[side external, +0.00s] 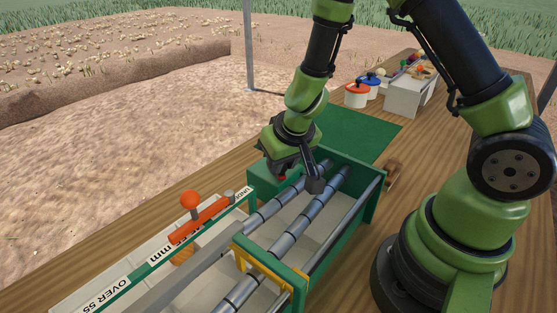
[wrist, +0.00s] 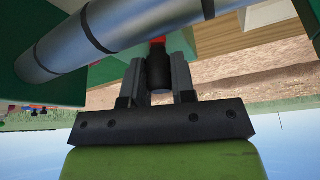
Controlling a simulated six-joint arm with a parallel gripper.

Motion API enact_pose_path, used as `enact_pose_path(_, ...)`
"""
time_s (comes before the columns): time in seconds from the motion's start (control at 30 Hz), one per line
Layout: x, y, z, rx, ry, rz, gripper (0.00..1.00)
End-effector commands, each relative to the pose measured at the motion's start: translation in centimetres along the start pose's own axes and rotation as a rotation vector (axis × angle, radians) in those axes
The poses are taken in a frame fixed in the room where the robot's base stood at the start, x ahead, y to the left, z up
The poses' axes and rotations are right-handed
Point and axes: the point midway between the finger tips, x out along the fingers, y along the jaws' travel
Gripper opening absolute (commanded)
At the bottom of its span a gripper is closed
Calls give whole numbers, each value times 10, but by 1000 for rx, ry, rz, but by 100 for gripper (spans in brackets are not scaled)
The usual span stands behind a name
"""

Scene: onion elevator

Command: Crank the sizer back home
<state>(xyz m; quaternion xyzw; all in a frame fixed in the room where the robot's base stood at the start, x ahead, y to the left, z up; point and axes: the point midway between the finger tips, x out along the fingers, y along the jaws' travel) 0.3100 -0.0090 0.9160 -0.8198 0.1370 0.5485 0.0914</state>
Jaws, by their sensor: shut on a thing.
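The sizer is a green-framed bed (side external: 345,165) with grey banded rollers (side external: 290,222) along it. My gripper (side external: 284,174) is over its far left end, pointing down. In the wrist view my gripper (wrist: 158,82) is shut on a black crank handle (wrist: 158,68), with a finger on each side. A red part (wrist: 158,42) shows beyond the handle. The crank's pivot is hard to make out.
A scale board (side external: 110,291) marked "OVER 55" and "mm" lies left of the rollers, with an orange bar (side external: 200,219) and orange ball knob (side external: 190,199). A yellow bracket (side external: 270,265) crosses the near end.

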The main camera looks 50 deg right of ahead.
Motion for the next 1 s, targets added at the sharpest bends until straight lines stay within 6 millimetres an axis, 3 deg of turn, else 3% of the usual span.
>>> enact_pose_path(1.0,-1,16,-4,1,11,-2,2)
